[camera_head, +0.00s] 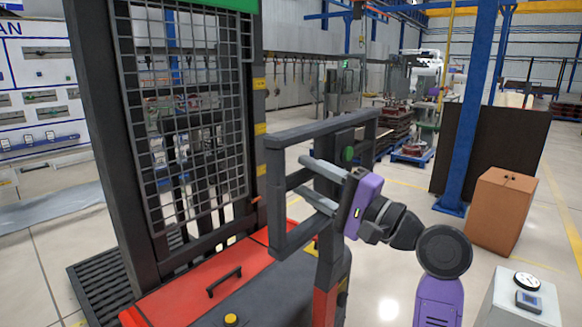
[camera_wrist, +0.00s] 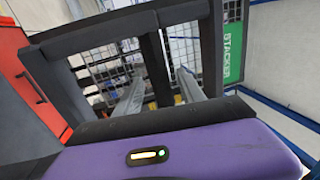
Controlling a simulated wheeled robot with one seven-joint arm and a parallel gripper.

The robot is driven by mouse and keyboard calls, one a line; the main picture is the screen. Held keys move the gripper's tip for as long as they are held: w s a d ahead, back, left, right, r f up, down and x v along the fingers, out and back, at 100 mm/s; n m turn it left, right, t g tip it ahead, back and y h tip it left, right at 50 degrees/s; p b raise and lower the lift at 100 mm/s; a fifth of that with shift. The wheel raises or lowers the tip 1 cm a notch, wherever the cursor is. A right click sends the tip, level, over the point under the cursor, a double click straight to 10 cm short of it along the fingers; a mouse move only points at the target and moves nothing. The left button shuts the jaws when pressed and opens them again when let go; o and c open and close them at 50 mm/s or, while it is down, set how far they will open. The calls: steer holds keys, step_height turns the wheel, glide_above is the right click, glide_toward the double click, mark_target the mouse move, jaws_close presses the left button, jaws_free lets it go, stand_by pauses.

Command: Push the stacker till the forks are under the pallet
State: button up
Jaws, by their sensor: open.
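The stacker fills the left and middle of the head view, with a dark mast and wire mesh (camera_head: 190,110), a red body (camera_head: 190,285) and a grey rectangular handle frame (camera_head: 277,200). The handle frame is large in the wrist view (camera_wrist: 48,98), with a green STACKER label (camera_wrist: 233,48) behind it. My gripper (camera_head: 300,175) is at the handle frame with its two grey fingers apart and reaching into its opening; they also show in the wrist view (camera_wrist: 161,76). I cannot tell whether it touches the frame. A dark slatted platform (camera_head: 88,292), possibly the pallet, shows beyond the mast. The forks are hidden.
A brown box (camera_head: 503,212) stands at the right beside a blue column (camera_head: 468,115) and a dark panel. A white stand with a gauge (camera_head: 527,280) is at the lower right. Loaded blue pallets (camera_head: 408,155) are far back. Floor between is clear.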

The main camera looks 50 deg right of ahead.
steer(key=w, duration=0.2)
steer(key=w+r, duration=0.1)
steer(key=w, duration=0.1)
steer(key=shift+w+p, duration=0.25)
steer(key=shift+p, duration=0.1)
steer(key=shift+f, duration=0.1)
jaws_close()
stand_by(1.1)
